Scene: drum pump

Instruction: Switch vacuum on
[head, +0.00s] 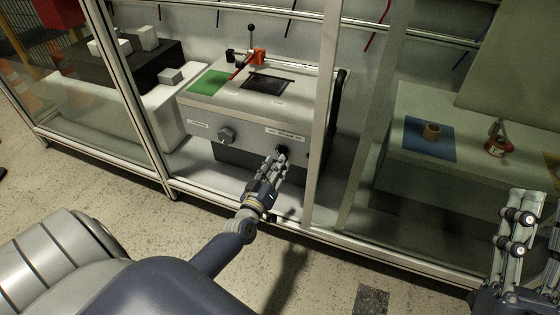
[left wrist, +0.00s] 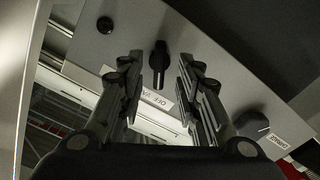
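The machine's grey front panel (head: 205,121) carries a black switch knob (head: 283,150) beneath a small label. The black knob also shows in the left wrist view (left wrist: 159,62), close to a label of which I read "OFF". My left gripper (head: 277,161) is at the panel, in front of this knob. In the left wrist view its two fingers (left wrist: 157,75) stand apart with the knob between them in the picture. I see gaps on both sides of the knob, and no clear contact. My right gripper (head: 540,200) is at the lower right, away from the panel, with its fingers apart.
Metal frame posts (head: 325,120) stand just right of my left gripper. A bench with a blue mat (head: 420,149) is further right.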

